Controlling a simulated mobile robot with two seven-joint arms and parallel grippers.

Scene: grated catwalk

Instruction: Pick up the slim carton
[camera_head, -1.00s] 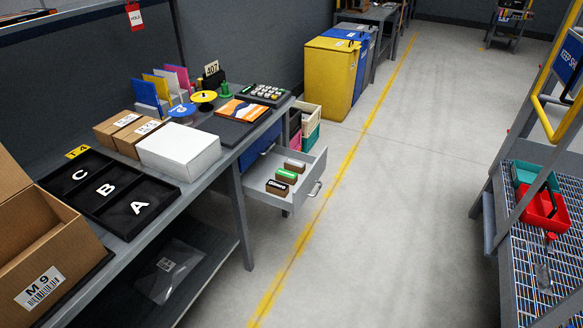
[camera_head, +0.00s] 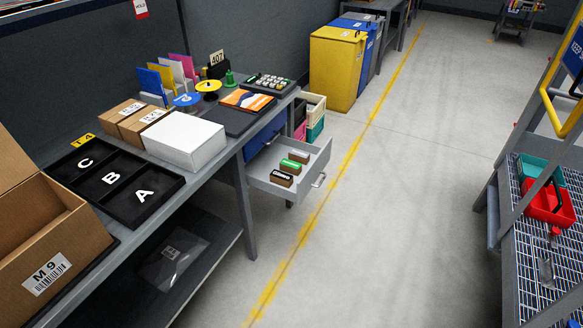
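Two brown cartons with white labels lie side by side on the bench at the left, the left carton (camera_head: 117,116) and the right carton (camera_head: 142,125). A plain white box (camera_head: 186,140) lies just right of them. A large open brown box (camera_head: 45,245) labelled M 9 stands at the near left, its inside partly hidden. I cannot tell for certain which of these is the slim carton. Neither of my grippers is in view.
A black tray (camera_head: 150,207) with compartments A, B and C lies on the bench. An open drawer (camera_head: 262,182) holding small blocks juts into the aisle. A yellow bin (camera_head: 335,70) stands beyond. A rack (camera_head: 508,235) is at the right. The floor between is clear.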

